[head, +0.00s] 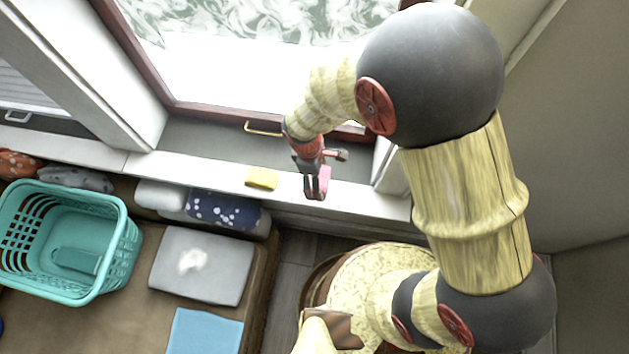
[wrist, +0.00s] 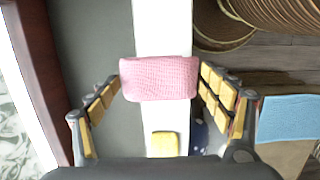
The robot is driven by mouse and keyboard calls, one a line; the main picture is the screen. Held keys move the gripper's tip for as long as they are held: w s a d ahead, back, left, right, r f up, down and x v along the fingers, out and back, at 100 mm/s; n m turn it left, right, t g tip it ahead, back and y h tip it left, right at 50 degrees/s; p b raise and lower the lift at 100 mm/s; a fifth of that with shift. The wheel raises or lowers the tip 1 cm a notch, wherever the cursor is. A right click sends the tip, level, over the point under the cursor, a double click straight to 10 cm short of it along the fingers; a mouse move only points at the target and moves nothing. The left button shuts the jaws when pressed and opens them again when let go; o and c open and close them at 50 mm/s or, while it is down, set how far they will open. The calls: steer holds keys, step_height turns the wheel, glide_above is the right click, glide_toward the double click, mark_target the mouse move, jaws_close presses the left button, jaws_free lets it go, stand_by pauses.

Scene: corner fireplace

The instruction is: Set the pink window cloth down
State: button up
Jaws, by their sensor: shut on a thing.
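The pink window cloth (wrist: 159,79) is a folded textured block between the two fingers of my gripper (wrist: 160,84) in the wrist view. My gripper is shut on it, with a finger at each end. In the head view my gripper (head: 314,180) hangs by the window sill, and the pink cloth (head: 324,182) shows at its tip. The cloth appears over the white sill (head: 225,171); its height above the sill is unclear. Parts of the cloth's ends are hidden by the fingers.
A yellow sponge-like block (head: 262,178) lies on the sill left of my gripper. A window with a brass handle (head: 263,129) stands behind. A sofa with cushions, a teal basket (head: 125,245) and a blue cloth (head: 206,332) is at lower left.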

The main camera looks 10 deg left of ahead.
steer(key=shift+w+a+f, duration=0.2)
steer(key=shift+a+f, duration=0.05)
steer(key=shift+f, duration=0.15)
steer(key=shift+w+a+f, duration=0.15)
steer(key=shift+a+f, duration=0.05)
steer(key=shift+f, duration=0.2)
steer(key=shift+w+a+f+b, duration=0.1)
steer(key=shift+f+b, duration=0.45)
steer(key=shift+f, duration=0.3)
steer(key=shift+w+a+f+b, duration=0.1)
steer(key=shift+f+b, duration=0.45)
steer(key=shift+f, duration=0.3)
steer(key=shift+f, duration=0.15)
steer(key=o, duration=1.2)
step_height(320, 180, up, 12)
steer(key=a+p, duration=0.1)
steer(key=p, duration=0.3)
steer(key=shift+a, duration=0.4)
